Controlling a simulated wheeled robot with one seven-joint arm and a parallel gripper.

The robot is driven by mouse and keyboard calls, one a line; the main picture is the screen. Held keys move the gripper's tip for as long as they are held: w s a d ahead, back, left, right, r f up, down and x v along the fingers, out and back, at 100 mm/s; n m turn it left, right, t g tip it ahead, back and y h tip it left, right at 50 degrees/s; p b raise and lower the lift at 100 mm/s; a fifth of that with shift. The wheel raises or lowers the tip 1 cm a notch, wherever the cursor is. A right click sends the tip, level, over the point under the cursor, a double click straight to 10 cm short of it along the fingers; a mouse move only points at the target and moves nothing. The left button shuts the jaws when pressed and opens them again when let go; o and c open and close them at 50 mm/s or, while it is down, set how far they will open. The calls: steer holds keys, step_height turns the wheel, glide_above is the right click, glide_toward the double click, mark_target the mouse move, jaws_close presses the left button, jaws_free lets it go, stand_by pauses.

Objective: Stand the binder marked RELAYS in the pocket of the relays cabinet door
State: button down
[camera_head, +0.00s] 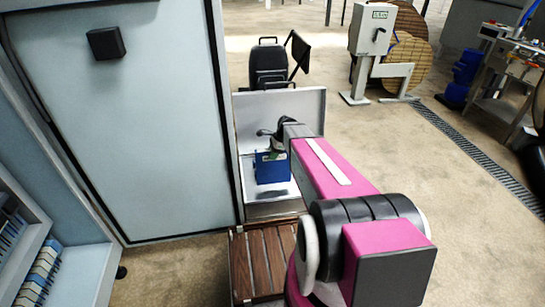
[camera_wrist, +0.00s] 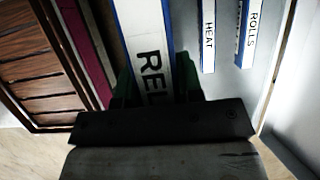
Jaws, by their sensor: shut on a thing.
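My gripper (camera_wrist: 155,88) is shut on a white-spined binder with blue edges (camera_wrist: 150,45). In the head view a blue binder (camera_head: 272,170) shows just below my gripper (camera_head: 279,146), in front of a pale open bay; this looks like the held one. A large pale cabinet door (camera_head: 130,130) with a black block on it fills the left of the head view. I see no RELAYS label on it, and no door pocket can be made out for certain.
In the wrist view, binders marked HEAT (camera_wrist: 208,35) and ROLLS (camera_wrist: 249,35) stand beside the held one, apart from it. Brown wooden slats (camera_head: 262,262) lie below the bay. A shelf of blue and white binders (camera_head: 40,272) is at lower left.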

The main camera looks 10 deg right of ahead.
steer(key=shift+r, duration=3.5)
steer(key=shift+s, duration=0.1)
